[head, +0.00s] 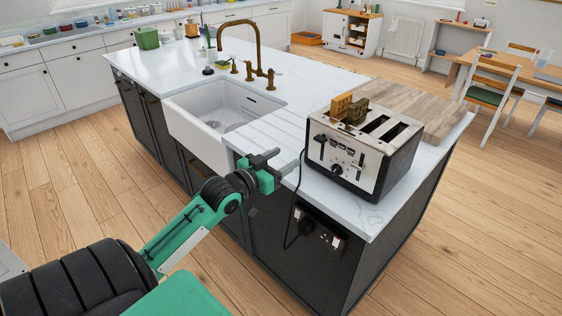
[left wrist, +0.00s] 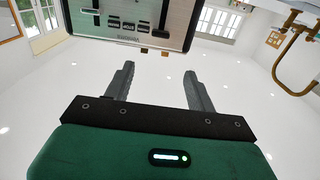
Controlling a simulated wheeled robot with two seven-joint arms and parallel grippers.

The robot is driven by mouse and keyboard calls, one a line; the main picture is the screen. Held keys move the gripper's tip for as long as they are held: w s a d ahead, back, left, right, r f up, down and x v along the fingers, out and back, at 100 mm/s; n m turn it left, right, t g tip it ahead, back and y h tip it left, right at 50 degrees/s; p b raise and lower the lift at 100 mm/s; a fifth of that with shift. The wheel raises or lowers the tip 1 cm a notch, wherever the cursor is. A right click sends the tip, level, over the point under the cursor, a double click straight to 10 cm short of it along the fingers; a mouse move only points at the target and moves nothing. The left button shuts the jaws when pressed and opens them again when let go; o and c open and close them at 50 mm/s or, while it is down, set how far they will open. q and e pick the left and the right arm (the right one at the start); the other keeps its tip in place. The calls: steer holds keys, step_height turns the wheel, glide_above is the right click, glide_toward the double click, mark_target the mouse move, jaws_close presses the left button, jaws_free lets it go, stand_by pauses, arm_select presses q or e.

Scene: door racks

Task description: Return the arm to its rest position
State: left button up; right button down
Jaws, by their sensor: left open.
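My left arm (head: 180,238), green and black, reaches in from the lower left in the head view. My left gripper (head: 278,162) is at the front edge of the island counter, between the sink and the toaster. Its two grey fingers are apart with nothing between them; the open fingers also show in the left wrist view (left wrist: 158,75). The silver and black toaster (head: 345,158) stands to the right of the gripper, apart from it. Toaster slices or a brown item (head: 348,108) show at its left slot. My right gripper is not in view.
A black cord hangs from the toaster to a socket (head: 322,235). The wooden floor (head: 90,180) to the left is clear.

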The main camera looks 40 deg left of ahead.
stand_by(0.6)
